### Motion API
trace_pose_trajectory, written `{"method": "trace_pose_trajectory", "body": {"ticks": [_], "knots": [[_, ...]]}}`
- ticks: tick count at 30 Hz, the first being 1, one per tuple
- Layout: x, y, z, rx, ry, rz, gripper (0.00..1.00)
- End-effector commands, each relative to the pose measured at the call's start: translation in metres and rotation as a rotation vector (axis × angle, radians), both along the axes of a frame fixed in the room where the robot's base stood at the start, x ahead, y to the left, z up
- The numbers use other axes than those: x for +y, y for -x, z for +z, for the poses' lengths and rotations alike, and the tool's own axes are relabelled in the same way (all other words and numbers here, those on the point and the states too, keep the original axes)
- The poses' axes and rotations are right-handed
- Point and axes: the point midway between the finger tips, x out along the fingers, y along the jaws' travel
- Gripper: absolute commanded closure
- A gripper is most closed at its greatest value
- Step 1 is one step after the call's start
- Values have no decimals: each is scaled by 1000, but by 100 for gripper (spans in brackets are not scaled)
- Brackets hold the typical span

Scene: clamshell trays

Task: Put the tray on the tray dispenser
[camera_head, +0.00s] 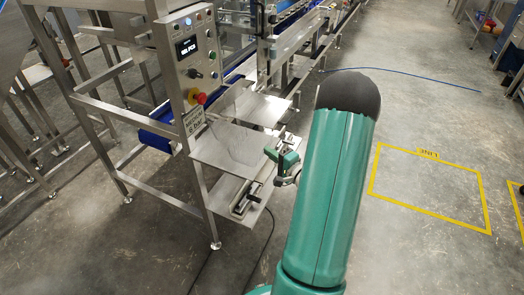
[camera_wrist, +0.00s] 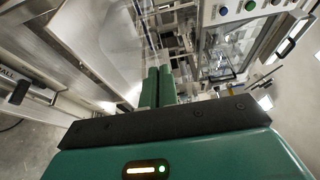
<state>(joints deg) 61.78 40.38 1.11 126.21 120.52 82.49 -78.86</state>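The tray (camera_head: 238,142) is a clear, thin-walled clamshell that is hard to make out against the metal. In the head view it shows as a faint outline over the steel shelves of the tray dispenser (camera_head: 222,152), left of my gripper (camera_head: 272,155). In the wrist view my green fingers (camera_wrist: 158,72) are close together, with a clear sheet of the tray (camera_wrist: 128,48) running from their tips. My gripper seems shut on the tray's edge. The exact grip, and whether the tray touches the shelf, cannot be told.
A control panel (camera_head: 187,52) with a red emergency button stands above the shelves at left. A conveyor (camera_head: 292,30) runs off behind. A lower ledge (camera_head: 245,200) juts out under my gripper. The floor at right, with a yellow marked box (camera_head: 428,190), is clear.

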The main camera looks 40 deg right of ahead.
Motion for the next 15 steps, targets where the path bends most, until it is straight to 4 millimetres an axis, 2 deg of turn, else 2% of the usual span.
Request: {"method": "trace_pose_trajectory", "body": {"ticks": [8, 10, 15], "knots": [[1, -45, 0, -2, 0, 4, 100], [0, -42, -13, 2, -5, 0, 100], [0, -42, -15, -1, 0, 2, 100]]}}
